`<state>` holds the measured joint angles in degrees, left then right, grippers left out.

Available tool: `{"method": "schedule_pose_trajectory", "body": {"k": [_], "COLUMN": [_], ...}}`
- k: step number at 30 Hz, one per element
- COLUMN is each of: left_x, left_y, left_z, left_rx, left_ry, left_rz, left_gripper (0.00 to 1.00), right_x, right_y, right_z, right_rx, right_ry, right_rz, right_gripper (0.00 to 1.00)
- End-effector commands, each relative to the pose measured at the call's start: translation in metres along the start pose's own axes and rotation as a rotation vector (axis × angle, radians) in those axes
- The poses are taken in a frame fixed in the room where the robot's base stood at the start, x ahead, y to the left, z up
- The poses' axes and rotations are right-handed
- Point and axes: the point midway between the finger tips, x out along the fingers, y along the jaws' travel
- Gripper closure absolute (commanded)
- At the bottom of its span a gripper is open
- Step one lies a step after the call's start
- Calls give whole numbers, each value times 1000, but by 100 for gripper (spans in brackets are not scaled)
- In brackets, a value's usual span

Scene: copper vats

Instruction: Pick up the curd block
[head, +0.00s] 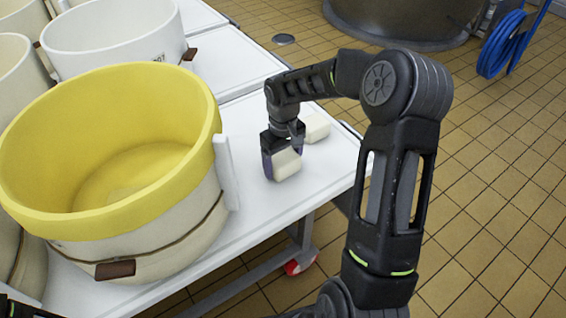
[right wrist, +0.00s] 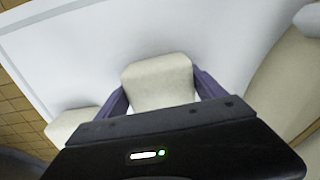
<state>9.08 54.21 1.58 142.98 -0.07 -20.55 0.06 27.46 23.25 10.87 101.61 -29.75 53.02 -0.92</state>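A cream curd block (head: 287,164) is at the white table top, near its right end. My right gripper (head: 282,152) reaches down over it, with a purple finger along its left side. In the right wrist view the block (right wrist: 158,82) fills the gap between the two purple fingers, which look closed against its sides. I cannot tell whether it touches the table. A second cream block (head: 316,127) lies just behind, apart from the gripper; it also shows at the left of the right wrist view (right wrist: 70,124). My left gripper is not in view.
A large tub with a yellow rim (head: 203,110) stands left of the gripper on the white table (head: 250,218). More pale tubs (head: 120,40) stand behind. A steel vat (head: 405,18) and a blue hose (head: 500,45) are at the back. Tiled floor lies open at right.

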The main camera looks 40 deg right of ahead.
Motion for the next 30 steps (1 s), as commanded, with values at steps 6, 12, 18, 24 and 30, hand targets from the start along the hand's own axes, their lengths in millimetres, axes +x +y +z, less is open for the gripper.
{"method": "schedule_pose_trajectory", "body": {"k": [6, 12, 18, 24, 30], "left_x": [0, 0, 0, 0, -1], "left_y": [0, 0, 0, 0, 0], "left_z": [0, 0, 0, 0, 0], "left_rx": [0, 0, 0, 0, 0], "left_ry": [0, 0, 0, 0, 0], "left_rz": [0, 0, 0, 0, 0], "left_gripper": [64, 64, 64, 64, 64], "right_x": [0, 0, 0, -1, -3], "right_y": [0, 0, 0, 0, 0], "right_z": [0, 0, 0, 0, -1], "right_rx": [0, 0, 0, 0, 0], "right_ry": [0, 0, 0, 1, 2], "right_rz": [0, 0, 0, 0, 1], "right_gripper": [39, 56, 72, 82, 82]}}
